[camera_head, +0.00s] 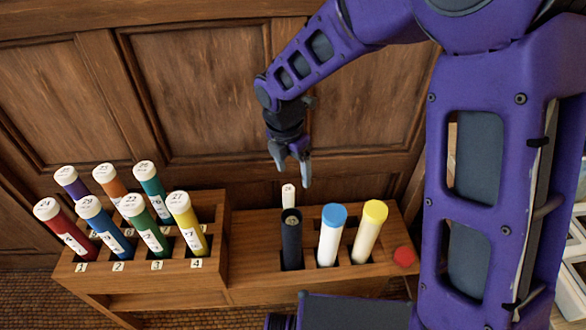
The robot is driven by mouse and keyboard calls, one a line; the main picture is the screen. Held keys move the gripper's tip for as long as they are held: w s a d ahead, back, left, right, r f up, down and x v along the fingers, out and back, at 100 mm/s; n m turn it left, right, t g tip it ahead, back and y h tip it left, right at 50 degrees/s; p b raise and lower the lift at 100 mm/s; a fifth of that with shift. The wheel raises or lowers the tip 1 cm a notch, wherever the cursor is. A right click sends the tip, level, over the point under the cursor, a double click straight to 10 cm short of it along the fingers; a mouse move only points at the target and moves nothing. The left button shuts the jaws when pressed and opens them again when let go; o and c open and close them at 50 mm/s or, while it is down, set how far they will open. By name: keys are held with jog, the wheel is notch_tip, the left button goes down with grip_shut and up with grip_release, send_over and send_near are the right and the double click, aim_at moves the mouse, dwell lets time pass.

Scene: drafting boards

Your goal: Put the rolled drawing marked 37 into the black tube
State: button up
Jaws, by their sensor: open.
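The black tube (291,245) stands upright in the left slot of the right-hand rack; a small light mark shows at its dark top. Several rolled drawings with white, numbered ends stand in the left-hand rack: red (65,232), blue (105,230), green (146,228) and yellow (188,228) in front, purple (71,184), orange (110,181) and teal (151,182) behind. The numbers are too small to read surely, so I cannot tell which is 37. My gripper (292,174) is open and empty, fingers pointing down, above and behind the black tube.
A white labelled piece (288,195) shows just behind the black tube, below my fingers. A red knob (404,257) sits at the rack's right end. Wood panelling rises behind.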

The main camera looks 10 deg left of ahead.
notch_tip(320, 180, up, 17)
jog(key=s+a+p, duration=0.1)
jog(key=s+p, duration=0.1)
jog(key=p, duration=0.2)
jog(key=shift+a+r, duration=0.15)
jog(key=shift+a, duration=0.1)
dwell(0.5)
